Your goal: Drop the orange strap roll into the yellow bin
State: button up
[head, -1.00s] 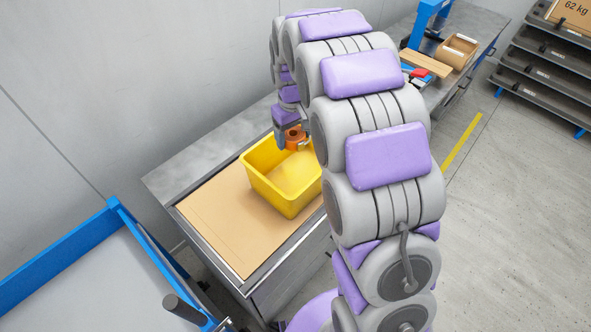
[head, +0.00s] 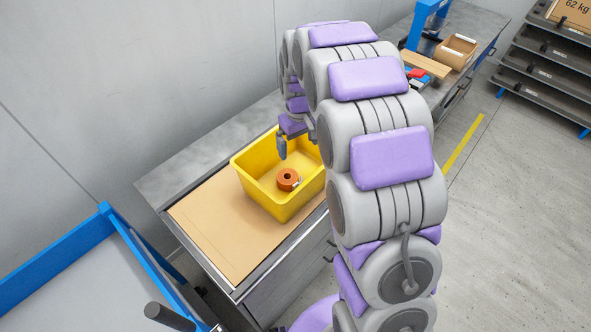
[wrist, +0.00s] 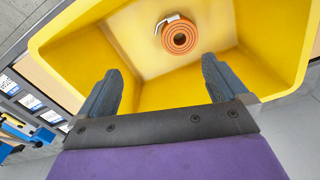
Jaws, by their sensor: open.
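The orange strap roll (head: 288,179) lies inside the yellow bin (head: 281,210), on its floor. It also shows in the wrist view (wrist: 179,37) as a coiled ring with a pale buckle or tag at its upper left. The bin also shows in the wrist view (wrist: 262,80), its walls around the roll. My gripper (wrist: 162,78) is open and empty, its two dark fingers wide apart over the bin, clear of the roll. In the head view my gripper (head: 282,150) is at the bin's far side, and my arm hides part of the bin's right side.
The bin stands on a tan mat (head: 220,235) on a grey workbench (head: 165,180) by the wall. A blue-framed table (head: 90,270) is at the lower left. Another bench with a cardboard box (head: 456,52) and a grey shelf rack (head: 540,70) stand at upper right.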

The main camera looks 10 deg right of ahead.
jog(key=shift+r+p, duration=1.45)
jog(key=shift+r, duration=7.2)
jog(key=s+f+m+g, duration=0.1)
jog(key=s+f+m, duration=0.1)
jog(key=s, duration=1.7)
jog(key=s+f+m, duration=0.1)
jog(key=s+f, duration=0.3)
jog(key=s, duration=1.5)
jog(key=shift+a+m+g, duration=0.35)
jog(key=shift+m+g, duration=0.05)
